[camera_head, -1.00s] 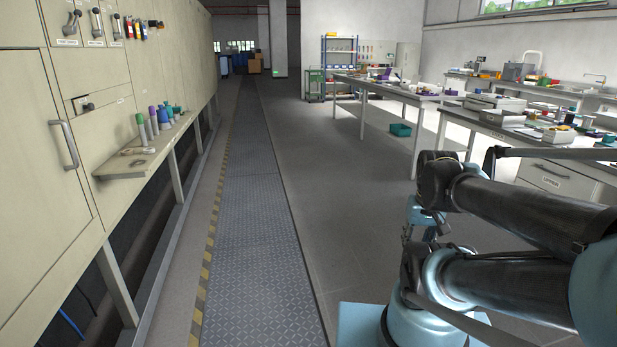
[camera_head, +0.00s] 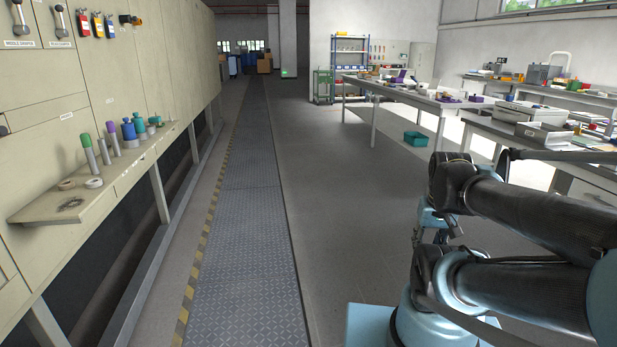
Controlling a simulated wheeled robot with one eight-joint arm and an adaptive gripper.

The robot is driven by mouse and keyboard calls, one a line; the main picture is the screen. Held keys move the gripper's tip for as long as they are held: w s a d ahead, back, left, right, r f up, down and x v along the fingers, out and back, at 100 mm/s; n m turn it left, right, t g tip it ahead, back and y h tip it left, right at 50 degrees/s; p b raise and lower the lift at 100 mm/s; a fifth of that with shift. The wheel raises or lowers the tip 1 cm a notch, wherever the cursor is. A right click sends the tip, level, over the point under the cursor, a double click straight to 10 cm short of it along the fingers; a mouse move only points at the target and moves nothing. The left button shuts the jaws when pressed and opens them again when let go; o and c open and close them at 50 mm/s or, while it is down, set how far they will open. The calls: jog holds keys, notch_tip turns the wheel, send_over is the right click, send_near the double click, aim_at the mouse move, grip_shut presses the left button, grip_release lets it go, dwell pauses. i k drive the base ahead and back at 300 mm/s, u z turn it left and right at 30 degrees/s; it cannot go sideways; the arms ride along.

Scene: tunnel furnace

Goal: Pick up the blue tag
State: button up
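A blue tag (camera_head: 110,27) hangs on the furnace front at the upper left. It is the rightmost of three coloured tags, beside a yellow tag (camera_head: 98,25) and a red tag (camera_head: 84,23). My arm is at the right of the view, far from the tags. My gripper is not clearly visible, so its fingers cannot be made out.
A shelf (camera_head: 50,205) juts from the furnace and holds green-, purple- and blue-topped cylinders and small rings. The metal walkway (camera_head: 245,230) ahead is clear.

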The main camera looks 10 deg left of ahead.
aim_at(109, 23)
jog(key=u, duration=0.15)
jog(key=i, duration=1.1)
jog(key=u, duration=0.7)
jog(key=i, duration=0.95)
jog(key=u, duration=1.15)
jog(key=i, duration=0.8)
jog(key=u, duration=0.45)
